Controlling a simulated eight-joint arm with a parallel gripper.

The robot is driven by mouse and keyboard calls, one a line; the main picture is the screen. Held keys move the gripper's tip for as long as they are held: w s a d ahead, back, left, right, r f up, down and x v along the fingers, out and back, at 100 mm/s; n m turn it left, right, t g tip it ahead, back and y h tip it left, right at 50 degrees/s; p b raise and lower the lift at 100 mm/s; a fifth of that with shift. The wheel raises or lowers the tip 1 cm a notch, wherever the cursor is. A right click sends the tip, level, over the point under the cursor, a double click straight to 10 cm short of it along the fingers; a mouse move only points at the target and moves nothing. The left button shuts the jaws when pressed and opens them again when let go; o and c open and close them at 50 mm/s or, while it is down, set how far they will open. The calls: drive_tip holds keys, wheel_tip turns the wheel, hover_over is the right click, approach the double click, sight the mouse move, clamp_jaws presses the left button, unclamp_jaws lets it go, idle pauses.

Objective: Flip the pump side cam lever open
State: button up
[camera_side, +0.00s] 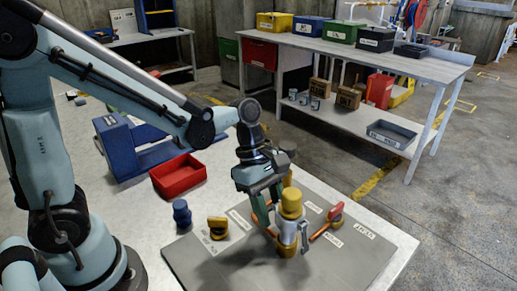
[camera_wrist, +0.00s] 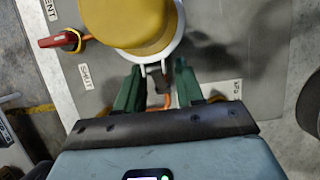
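An upright coupling with a yellow cap (camera_side: 291,203) and a pale body (camera_side: 287,234) stands on the grey board (camera_side: 215,265). A grey lever (camera_side: 304,236) hangs along its right side in the side view. My gripper (camera_side: 268,212) is at the coupling's left side, pointing down. In the wrist view, my gripper (camera_wrist: 159,90) has its two green fingers apart. A small dark lever or bracket (camera_wrist: 158,70) on the white body shows between them; I cannot tell whether the fingers touch it. I cannot tell for certain which lever is on the pump side.
A red-handled valve (camera_side: 334,212) stands right of the coupling and a yellow knob (camera_side: 217,228) to its left. A blue fitting (camera_side: 182,213), a red tray (camera_side: 178,176) and a blue machine (camera_side: 130,145) are further left. Orange piping (camera_side: 268,230) runs low beside the fingers.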

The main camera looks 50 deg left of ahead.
clamp_jaws()
drive_tip(key=shift+y, duration=0.3)
drive_tip(key=shift+a+r+y, duration=0.1)
drive_tip(key=shift+r+y, duration=0.1)
drive_tip(key=shift+y, duration=0.7)
drive_tip(key=shift+a+r+y, duration=0.15)
drive_tip(key=shift+r+y, duration=0.05)
drive_tip(key=shift+y, duration=0.7)
drive_tip(key=shift+a+r+y, duration=0.1)
drive_tip(key=shift+r+y, duration=0.1)
drive_tip(key=shift+y, duration=0.7)
unclamp_jaws()
